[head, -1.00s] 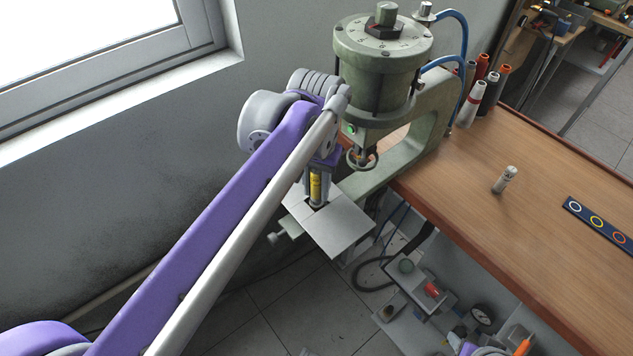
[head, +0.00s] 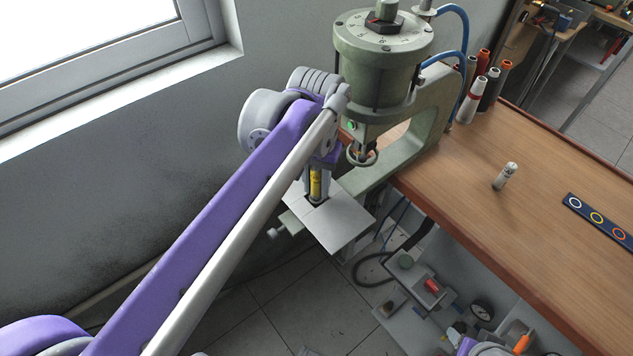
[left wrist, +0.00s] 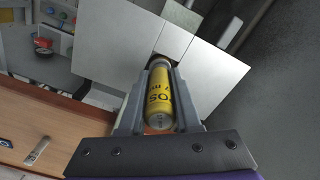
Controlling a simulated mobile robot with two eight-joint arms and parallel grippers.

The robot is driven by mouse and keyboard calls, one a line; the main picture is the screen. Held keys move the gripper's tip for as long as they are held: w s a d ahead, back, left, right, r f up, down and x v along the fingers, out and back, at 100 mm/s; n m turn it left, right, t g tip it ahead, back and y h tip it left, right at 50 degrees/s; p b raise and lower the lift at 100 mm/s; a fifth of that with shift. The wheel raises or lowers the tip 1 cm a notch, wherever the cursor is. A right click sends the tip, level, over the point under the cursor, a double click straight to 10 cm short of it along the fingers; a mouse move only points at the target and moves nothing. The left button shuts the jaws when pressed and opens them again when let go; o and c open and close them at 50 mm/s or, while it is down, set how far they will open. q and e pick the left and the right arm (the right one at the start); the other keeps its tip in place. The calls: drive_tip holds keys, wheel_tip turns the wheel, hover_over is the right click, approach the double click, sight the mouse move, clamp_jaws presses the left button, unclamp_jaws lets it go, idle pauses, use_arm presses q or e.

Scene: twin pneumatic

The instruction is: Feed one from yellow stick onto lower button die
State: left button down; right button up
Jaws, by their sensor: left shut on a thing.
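The yellow stick (head: 316,184) is a yellow tube held upright in my left gripper (head: 318,190). The gripper is shut on it, above the pale plates (head: 342,222) of the press. In the left wrist view the yellow stick (left wrist: 159,98) lies between both fingers, with dark lettering on its side and its far end at a dark gap between the plates (left wrist: 120,45). The lower button die cannot be made out; the stick and fingers cover that spot. I cannot tell whether the stick touches anything below. My right gripper is not in view.
The green press (head: 383,75) stands close to the right of my left gripper, with a ring guard (head: 362,156) under its head. The wooden table (head: 480,200) holds a pale stick (head: 505,176), a dark strip with coloured rings (head: 597,218) and thread spools (head: 488,90).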

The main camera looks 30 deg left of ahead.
sight(316, 169)
use_arm(q)
drive_tip(key=shift+f, duration=0.4)
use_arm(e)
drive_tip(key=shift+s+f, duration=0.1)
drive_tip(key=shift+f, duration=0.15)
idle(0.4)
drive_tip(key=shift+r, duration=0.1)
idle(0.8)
use_arm(q)
drive_tip(key=shift+r+p, duration=2)
drive_tip(key=shift+r, duration=1)
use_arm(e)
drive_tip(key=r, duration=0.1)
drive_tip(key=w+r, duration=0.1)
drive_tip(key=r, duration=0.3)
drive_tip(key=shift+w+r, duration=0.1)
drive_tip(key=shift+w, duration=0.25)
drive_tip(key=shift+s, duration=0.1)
use_arm(q)
drive_tip(key=shift+f, duration=0.1)
